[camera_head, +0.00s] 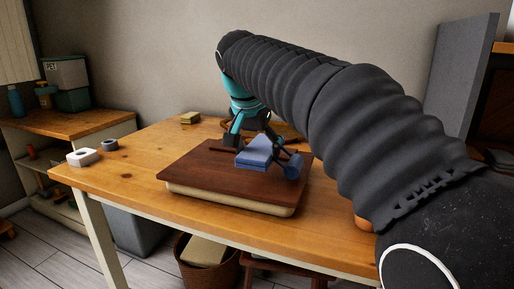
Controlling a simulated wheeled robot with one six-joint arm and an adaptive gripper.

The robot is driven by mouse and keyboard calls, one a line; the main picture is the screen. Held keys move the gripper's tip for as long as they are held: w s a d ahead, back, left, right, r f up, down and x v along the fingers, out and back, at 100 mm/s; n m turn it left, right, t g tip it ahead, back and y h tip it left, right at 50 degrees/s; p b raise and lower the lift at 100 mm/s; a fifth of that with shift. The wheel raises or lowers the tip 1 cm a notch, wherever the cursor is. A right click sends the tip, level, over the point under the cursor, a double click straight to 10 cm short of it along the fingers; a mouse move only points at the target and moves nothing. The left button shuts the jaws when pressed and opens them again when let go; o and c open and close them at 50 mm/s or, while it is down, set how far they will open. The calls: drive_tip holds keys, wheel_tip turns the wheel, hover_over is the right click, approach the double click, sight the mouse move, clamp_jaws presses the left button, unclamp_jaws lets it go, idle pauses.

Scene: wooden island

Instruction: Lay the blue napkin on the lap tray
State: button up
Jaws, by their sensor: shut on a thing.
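The blue napkin (254,152) is a folded, light-blue piece at the middle of the lap tray. The lap tray (205,181) has a dark brown wooden top and a pale cushioned base, and it lies on the wooden table. My gripper (270,150) is over the tray and shut on the napkin at its right side. The napkin is at or just above the tray top; I cannot tell if it touches. My arm comes in from the right and hides part of the table behind it.
A white block-like item (83,157) and a small dark blue-grey item (110,144) lie at the table's left. A small yellowish block (190,118) lies at the back. A grey upright panel (457,75) stands at right. The table's front left is clear.

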drive_tip(key=shift+f, duration=0.35)
drive_tip(key=o, duration=1.2)
drive_tip(key=shift+c, duration=0.2)
drive_tip(key=shift+r, duration=0.5)
drive_tip(key=p+v, duration=0.2)
drive_tip(key=v, duration=1)
drive_tip(key=shift+r, duration=0.15)
